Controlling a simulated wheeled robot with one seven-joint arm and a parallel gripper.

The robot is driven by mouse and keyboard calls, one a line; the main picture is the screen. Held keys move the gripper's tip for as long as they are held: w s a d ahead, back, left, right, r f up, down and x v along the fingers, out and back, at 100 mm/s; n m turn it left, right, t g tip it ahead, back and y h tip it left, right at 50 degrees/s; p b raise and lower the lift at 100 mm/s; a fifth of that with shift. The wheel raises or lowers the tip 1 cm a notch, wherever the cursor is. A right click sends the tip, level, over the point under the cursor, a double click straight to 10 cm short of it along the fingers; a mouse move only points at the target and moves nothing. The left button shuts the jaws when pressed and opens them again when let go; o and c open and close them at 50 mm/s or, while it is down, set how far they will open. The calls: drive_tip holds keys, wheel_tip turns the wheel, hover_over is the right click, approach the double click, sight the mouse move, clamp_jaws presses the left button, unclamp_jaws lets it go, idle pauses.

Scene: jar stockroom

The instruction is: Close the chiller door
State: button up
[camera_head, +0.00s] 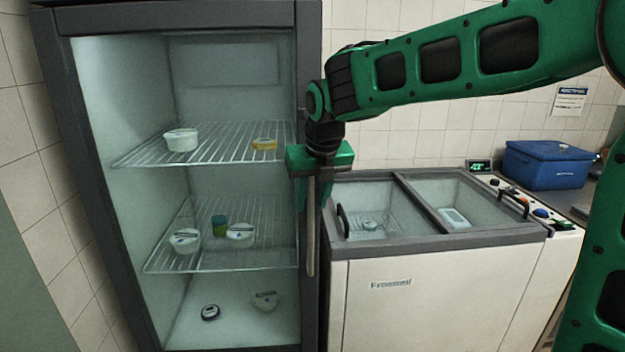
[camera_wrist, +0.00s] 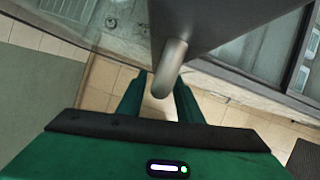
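The chiller (camera_head: 179,20) is a tall dark-grey cabinet with a glass front at the left of the head view. Its lit shelves show clearly; I cannot tell how far its door stands from the frame. The door's upright bar handle (camera_head: 311,235) runs along its right edge and also shows in the wrist view (camera_wrist: 172,62). My gripper (camera_head: 314,197) points down at the handle's upper part. In the wrist view my gripper (camera_wrist: 160,85) has its green fingers apart, one on each side of the handle, with narrow gaps visible. Firm contact is not visible.
A white chest freezer (camera_head: 420,295) with glass lids stands close to the right of the chiller. A blue box (camera_head: 548,168) sits on the counter behind it. Small tubs, including a white one (camera_head: 181,140), rest on the chiller shelves. A tiled wall borders the left.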

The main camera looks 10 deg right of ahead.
drive_tip(key=shift+v, duration=0.75)
drive_tip(key=shift+s+r, duration=0.2)
drive_tip(key=shift+r, duration=0.3)
drive_tip(key=shift+v, duration=2.75)
drive_tip(key=shift+w, duration=0.1)
